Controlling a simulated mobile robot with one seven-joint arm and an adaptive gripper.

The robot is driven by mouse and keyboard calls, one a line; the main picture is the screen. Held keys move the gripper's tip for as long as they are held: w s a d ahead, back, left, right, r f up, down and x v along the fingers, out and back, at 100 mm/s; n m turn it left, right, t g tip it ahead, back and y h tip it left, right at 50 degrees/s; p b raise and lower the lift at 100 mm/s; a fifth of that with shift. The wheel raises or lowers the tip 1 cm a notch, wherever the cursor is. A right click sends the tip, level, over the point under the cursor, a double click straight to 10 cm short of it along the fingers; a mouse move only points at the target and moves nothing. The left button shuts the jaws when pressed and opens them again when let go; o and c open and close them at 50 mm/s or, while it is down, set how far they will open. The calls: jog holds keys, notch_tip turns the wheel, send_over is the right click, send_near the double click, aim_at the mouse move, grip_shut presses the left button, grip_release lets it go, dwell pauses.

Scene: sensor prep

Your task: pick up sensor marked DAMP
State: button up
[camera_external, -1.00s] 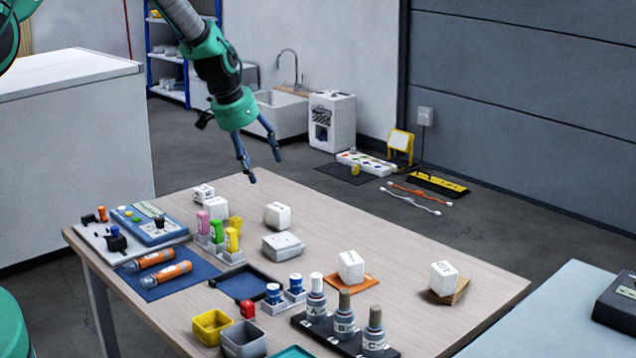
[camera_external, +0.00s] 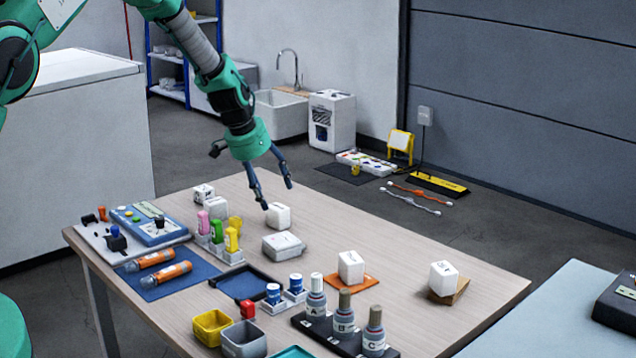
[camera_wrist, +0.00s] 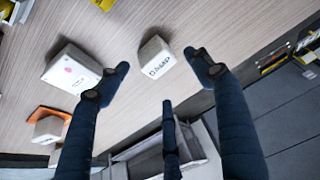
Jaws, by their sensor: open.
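The sensor marked DAMP (camera_wrist: 157,62) is a small white cube with dark lettering. It lies between the spread fingertips of my gripper (camera_wrist: 160,64) in the wrist view. In the external view the cube (camera_external: 279,217) stands on the table, with its label not readable. My gripper (camera_external: 277,197) is open and empty there, its fingertips just above the cube's top. I cannot tell whether a fingertip touches it.
A flat white box (camera_external: 284,247) lies close in front of the cube. Another white cube (camera_external: 351,265) sits on an orange mat (camera_external: 352,284), and one (camera_external: 443,277) on a brown block.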

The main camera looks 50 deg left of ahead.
aim_at(277, 206)
jog(key=shift+f, duration=0.15)
jog(key=shift+b+x, duration=0.65)
jog(key=shift+x, duration=1.75)
jog(key=shift+w+d, duration=0.1)
jog(key=shift+w, duration=0.05)
jog(key=c, duration=1.3)
